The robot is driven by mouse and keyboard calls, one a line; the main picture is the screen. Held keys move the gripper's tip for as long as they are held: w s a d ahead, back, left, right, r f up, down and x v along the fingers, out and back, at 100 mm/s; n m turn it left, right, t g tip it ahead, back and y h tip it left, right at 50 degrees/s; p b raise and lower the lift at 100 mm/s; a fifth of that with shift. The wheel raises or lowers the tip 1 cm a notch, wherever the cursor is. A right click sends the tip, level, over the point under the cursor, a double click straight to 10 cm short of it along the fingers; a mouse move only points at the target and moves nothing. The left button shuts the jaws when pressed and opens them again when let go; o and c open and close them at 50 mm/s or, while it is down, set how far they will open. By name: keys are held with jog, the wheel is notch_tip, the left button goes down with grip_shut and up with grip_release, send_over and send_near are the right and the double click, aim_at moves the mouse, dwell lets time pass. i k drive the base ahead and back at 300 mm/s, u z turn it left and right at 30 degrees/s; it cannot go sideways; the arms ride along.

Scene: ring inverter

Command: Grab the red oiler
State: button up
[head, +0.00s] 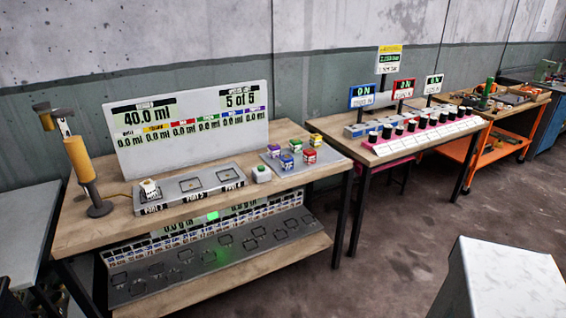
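The red oiler appears to be the small red and white block (310,156) on a grey tray (270,160) at the right end of the near wooden table (100,232). Beside it on the tray are a yellow block (315,140), a blue block (287,161), a purple block (273,151) and another small block (296,145). My gripper does not show in this view.
A yellow post device (80,160) and a slotted plate with a white block (149,188) are at left. A lower shelf (270,265) is underneath. Another bench (330,130) stands right. Floor is clear in front.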

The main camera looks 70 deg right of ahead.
aim_at(309, 154)
jog(key=z, duration=0.6)
jog(key=k, duration=0.15)
jog(key=u, duration=1.7)
jog(key=k, duration=2.1)
jog(key=z, duration=0.9)
